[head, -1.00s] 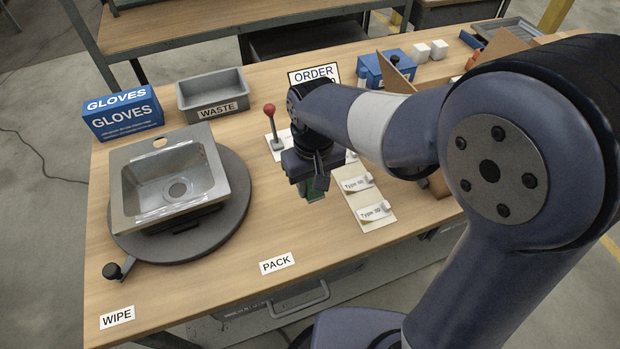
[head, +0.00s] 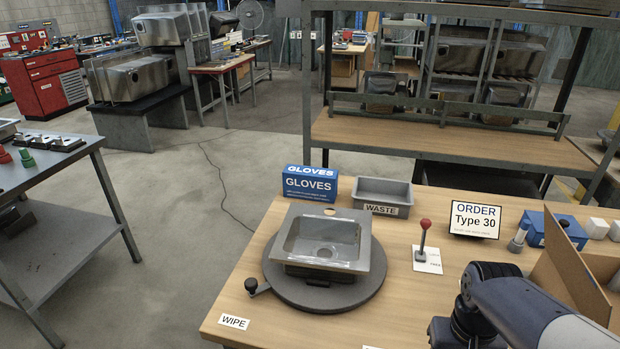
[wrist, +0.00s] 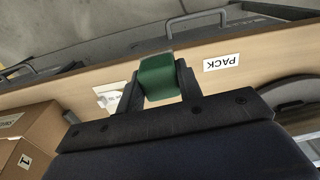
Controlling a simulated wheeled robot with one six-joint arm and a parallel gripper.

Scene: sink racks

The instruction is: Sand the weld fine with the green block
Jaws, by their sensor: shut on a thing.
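The metal sink (head: 322,240) sits on the round dark turntable (head: 364,283) on the wooden bench, its basin facing up. I cannot make out the weld at this size. My gripper (wrist: 159,84) is shut on the green block (wrist: 157,72), seen in the wrist view between the two dark fingers. In the head view my arm (head: 530,305) is at the lower right, right of the turntable. The block is hidden there.
The blue gloves box (head: 310,186) and the grey waste bin (head: 382,197) stand behind the sink. A red-knobbed lever (head: 425,235) and the order sign reading Type 30 (head: 475,219) are to the right. A cardboard box (head: 567,262) stands beside my arm.

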